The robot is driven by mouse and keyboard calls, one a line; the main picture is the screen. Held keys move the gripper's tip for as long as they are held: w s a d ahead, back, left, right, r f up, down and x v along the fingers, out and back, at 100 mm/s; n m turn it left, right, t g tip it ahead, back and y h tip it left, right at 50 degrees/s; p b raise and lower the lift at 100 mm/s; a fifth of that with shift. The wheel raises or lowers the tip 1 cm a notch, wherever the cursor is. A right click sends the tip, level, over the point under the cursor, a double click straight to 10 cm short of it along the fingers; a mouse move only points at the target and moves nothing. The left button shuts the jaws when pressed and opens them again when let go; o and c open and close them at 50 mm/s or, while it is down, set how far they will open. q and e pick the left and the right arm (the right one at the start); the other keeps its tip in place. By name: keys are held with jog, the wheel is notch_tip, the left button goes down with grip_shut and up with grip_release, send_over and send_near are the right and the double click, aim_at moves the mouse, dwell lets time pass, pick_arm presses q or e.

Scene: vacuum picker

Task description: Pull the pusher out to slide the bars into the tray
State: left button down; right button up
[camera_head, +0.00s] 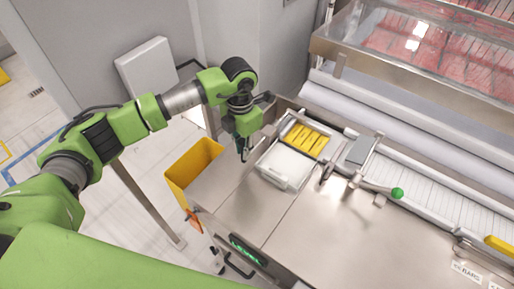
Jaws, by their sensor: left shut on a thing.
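Several yellow bars (305,139) lie side by side in a metal-edged recess in the steel worktop. A white tray (288,164) sits directly in front of them, and its surface looks empty. My left gripper (243,150) points down at the left side of the tray and bars. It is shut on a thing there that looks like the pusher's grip. The fingers and arm hide most of the pusher, so its outline is unclear. My right gripper is not in view.
A grey plate (359,150) and a lever with a green knob (397,193) stand right of the bars. A yellow bin (193,164) hangs at the worktop's left end. The steel worktop (330,235) in front is clear.

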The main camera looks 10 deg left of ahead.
pick_arm(q)
jog(key=s+a, duration=0.1)
jog(key=s, duration=0.3)
jog(key=s+a, duration=0.1)
jog(key=s, duration=0.1)
jog(key=shift+s+a+r, duration=0.2)
jog(key=shift+s+a, duration=0.05)
jog(key=shift+a, duration=0.1)
jog(key=s, duration=0.1)
jog(key=s+a, duration=0.1)
jog(key=s, duration=0.2)
jog(key=shift+s+a+b, duration=0.15)
jog(key=shift+a+b, duration=0.25)
jog(key=shift+s+a, duration=0.2)
jog(key=shift+s, duration=0.15)
jog(key=c, duration=2)
grip_release()
jog(key=shift+c, duration=0.2)
jog(key=shift+s, duration=0.3)
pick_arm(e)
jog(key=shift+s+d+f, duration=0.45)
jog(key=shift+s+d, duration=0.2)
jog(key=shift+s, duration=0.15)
